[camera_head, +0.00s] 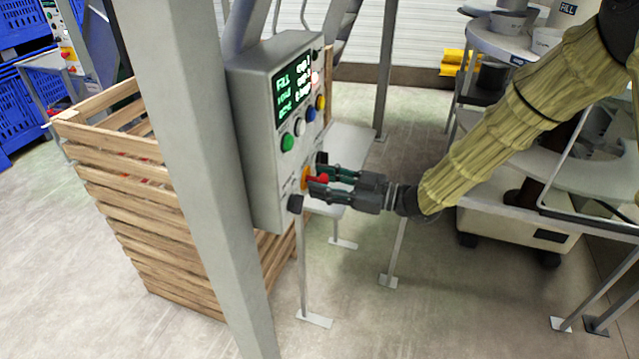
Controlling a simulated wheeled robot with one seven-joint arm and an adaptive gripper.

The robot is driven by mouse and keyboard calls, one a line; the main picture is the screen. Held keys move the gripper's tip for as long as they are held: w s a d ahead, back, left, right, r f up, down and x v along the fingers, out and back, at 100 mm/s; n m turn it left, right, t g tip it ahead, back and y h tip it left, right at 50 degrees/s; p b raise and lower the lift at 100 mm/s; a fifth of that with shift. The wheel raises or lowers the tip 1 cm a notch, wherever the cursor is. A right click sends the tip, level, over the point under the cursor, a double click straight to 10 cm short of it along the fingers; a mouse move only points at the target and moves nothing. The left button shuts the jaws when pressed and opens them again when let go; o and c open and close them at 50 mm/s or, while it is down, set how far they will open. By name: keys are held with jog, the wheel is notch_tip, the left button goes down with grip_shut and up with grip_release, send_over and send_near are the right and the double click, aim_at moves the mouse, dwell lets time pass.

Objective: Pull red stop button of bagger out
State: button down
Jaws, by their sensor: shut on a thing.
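The bagger's grey control box (262,150) stands in the middle, with a green-lit display (292,80) and several coloured buttons on its front face. The red stop button (320,179) is low on that face, on a yellow base (306,178). My gripper (318,180) reaches in from the right and is shut on the red button, with a finger on either side. The fingers hide part of the button, so I cannot tell how far out it stands.
A grey post (190,150) stands left of the box in the foreground. A slatted wooden crate (150,230) is behind it. A black knob (295,203) sits below the gripper. A white machine with round trays (510,45) stands at the right. Open floor (360,310) lies below.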

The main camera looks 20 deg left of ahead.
jog(key=c, duration=1.3)
grip_release()
jog(key=shift+d, duration=0.15)
jog(key=shift+c, duration=0.2)
jog(key=o, duration=0.4)
jog(key=shift+d, duration=0.15)
jog(key=shift+a, duration=0.2)
jog(key=d, duration=1.2)
jog(key=shift+s+d, duration=0.1)
jog(key=shift+s, duration=0.1)
